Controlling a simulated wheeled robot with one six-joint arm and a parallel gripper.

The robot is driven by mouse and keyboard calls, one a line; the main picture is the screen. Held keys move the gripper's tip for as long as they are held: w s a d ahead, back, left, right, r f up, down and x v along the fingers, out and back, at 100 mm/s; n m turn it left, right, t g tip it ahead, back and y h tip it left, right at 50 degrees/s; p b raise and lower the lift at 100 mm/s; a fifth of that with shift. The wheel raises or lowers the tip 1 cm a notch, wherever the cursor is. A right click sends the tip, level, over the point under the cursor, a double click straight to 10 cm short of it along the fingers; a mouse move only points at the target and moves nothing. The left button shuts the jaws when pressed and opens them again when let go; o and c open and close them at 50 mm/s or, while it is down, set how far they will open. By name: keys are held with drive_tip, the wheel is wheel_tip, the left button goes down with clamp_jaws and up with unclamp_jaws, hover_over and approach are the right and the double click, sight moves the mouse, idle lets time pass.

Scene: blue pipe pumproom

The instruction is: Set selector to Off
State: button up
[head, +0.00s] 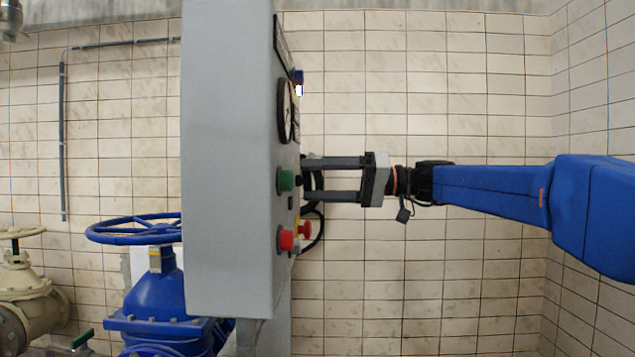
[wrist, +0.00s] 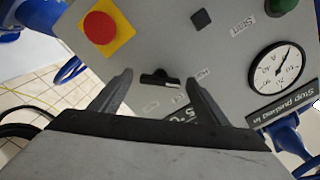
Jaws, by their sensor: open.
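The selector (wrist: 160,78) is a small black knob on the grey panel face in the wrist view. Its bar lies roughly level in that picture, with a white label under it that is too small to read. My gripper (head: 304,179) is open and points at the panel face in the head view, its fingertips close to it. In the wrist view the two fingers stand on either side of the selector, with a gap to each. Whether the fingertips touch the panel cannot be told.
The grey control box (head: 228,150) also bears a green button (head: 285,180), a red button (head: 287,240), a red emergency stop on yellow (wrist: 99,27) and a round gauge (wrist: 277,70). A blue valve wheel (head: 135,229) stands left of the box. A black cable loops near the fingers.

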drive_tip(key=shift+c, duration=0.6)
drive_tip(key=c, duration=0.9)
drive_tip(key=shift+m, duration=4.3)
drive_tip(key=o, duration=1)
